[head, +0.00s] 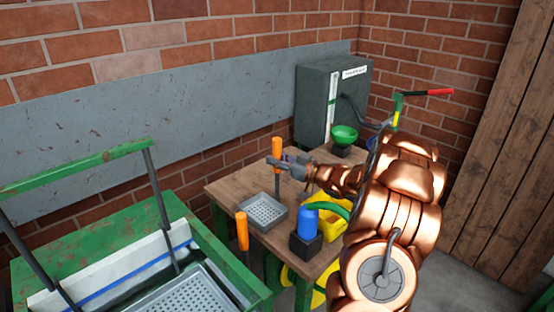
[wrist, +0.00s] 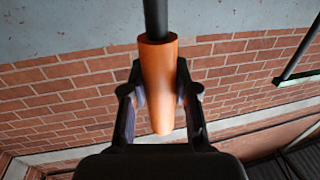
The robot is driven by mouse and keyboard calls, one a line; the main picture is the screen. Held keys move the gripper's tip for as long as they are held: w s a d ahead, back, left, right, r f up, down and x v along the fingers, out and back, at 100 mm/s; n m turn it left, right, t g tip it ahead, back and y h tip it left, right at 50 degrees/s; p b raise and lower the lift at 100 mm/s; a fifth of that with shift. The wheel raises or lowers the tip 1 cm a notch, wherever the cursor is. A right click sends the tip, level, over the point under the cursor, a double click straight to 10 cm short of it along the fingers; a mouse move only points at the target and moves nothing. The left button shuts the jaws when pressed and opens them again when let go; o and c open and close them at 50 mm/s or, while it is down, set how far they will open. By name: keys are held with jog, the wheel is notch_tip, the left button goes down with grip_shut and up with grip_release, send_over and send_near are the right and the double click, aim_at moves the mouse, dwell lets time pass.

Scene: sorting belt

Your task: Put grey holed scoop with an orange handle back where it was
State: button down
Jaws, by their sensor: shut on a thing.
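The grey holed scoop (head: 263,212) is a shallow square pan, low over the wooden table's left part in the head view. Its dark rod rises from the back corner to an upright orange handle (head: 277,146). My gripper (head: 273,162) is shut on this handle. In the wrist view the orange handle (wrist: 158,85) sits between both fingers, with the dark rod (wrist: 155,18) running out of the top edge. The pan is out of the wrist view. I cannot tell whether the pan touches the table.
Another orange handle (head: 242,230) stands near the table's front left corner. A larger grey holed pan (head: 195,292) lies in the green-framed trough at lower left.

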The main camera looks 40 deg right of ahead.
jog(key=shift+f, duration=0.45)
jog(key=c, duration=0.8)
grip_release()
jog(key=shift+s, duration=0.1)
jog(key=v, duration=1.2)
jog(key=shift+r, duration=0.1)
